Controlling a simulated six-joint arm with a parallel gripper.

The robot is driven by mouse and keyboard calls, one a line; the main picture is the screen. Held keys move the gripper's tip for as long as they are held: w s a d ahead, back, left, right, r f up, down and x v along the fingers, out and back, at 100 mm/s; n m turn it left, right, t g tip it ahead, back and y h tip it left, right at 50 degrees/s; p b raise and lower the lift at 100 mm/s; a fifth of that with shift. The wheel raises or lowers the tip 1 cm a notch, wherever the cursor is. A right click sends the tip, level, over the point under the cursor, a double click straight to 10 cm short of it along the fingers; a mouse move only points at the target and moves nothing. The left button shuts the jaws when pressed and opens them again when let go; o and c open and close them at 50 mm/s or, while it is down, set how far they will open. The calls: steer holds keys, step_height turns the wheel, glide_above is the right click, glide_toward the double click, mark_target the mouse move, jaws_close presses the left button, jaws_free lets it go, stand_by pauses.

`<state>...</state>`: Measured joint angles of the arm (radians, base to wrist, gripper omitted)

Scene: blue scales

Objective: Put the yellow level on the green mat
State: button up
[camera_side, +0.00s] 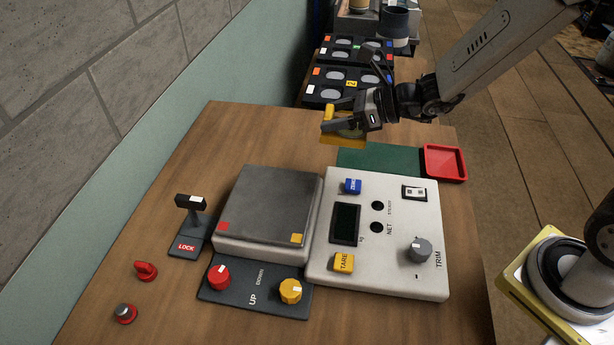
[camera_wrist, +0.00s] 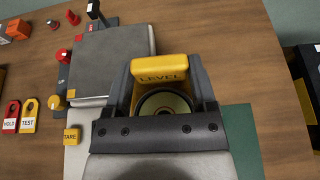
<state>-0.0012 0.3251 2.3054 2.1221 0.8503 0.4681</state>
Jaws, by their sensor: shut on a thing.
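The yellow level (camera_side: 328,126) is held up in my gripper (camera_side: 345,118), above the far end of the table. In the wrist view the level (camera_wrist: 160,68) shows its LEVEL lettering and a round vial, with the fingers of my gripper (camera_wrist: 160,85) on both sides of it. The green mat (camera_side: 378,160) lies flat on the table behind the control panel, lower than the level and to its right in the side view. Part of the mat (camera_wrist: 243,140) shows to the right of my gripper in the wrist view.
A red tray (camera_side: 444,163) sits at the mat's right end. The grey scale plate (camera_side: 268,200) and white control panel (camera_side: 385,270) stand nearer the front. A LOCK lever (camera_side: 190,205) rises left of the scale. Black trays (camera_side: 345,88) stand beyond the table.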

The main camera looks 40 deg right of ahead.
steer(key=s+d+f, duration=0.2)
steer(key=s+d, duration=0.8)
steer(key=d, duration=0.2)
steer(key=shift+s+d, duration=0.15)
steer(key=shift+d, duration=0.25)
steer(key=w+f, duration=0.2)
steer(key=w, duration=0.2)
steer(key=w+f, duration=0.3)
steer(key=w, duration=0.1)
steer(key=w+f, duration=0.3)
steer(key=w, duration=0.1)
steer(key=shift+w+d+f, duration=0.15)
steer(key=shift+w+f, duration=0.1)
steer(key=shift+w, duration=0.15)
steer(key=shift+w+f, duration=0.4)
steer(key=shift+f, duration=0.05)
